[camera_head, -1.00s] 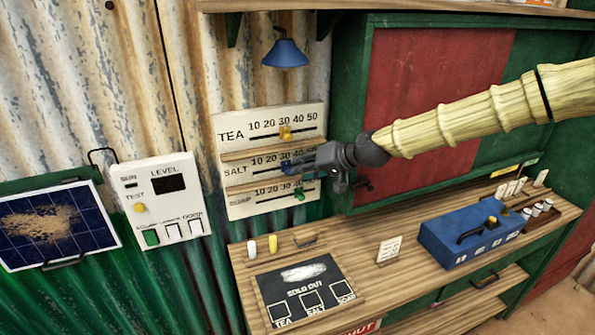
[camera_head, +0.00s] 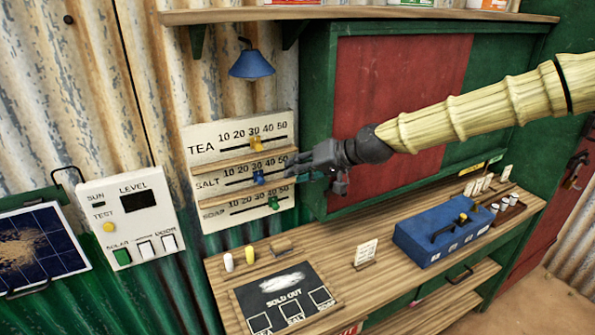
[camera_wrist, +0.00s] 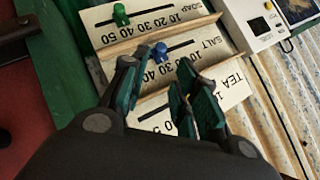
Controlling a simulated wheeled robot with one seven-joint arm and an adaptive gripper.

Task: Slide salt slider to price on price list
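The blue salt slider (camera_head: 259,178) sits on the middle SALT row of the white slider board (camera_head: 205,140), at about the 30 mark. It also shows in the wrist view (camera_wrist: 160,53), beyond my fingertips. My gripper (camera_head: 289,166) is at the right end of the SALT row, to the right of the slider and apart from it. In the wrist view, my gripper (camera_wrist: 160,88) has its fingers spread with nothing between them. A small white card with writing (camera_head: 366,251) stands on the counter; its text is too small to read, and I cannot tell if it is the price list.
The yellow tea slider (camera_head: 256,143) is above, near 30; the green soap slider (camera_head: 273,203) is below, near 40. Wooden ledges separate the rows. A blue lamp (camera_head: 251,66) hangs above. The counter holds a SOLD OUT board (camera_head: 285,290) and blue box (camera_head: 440,235).

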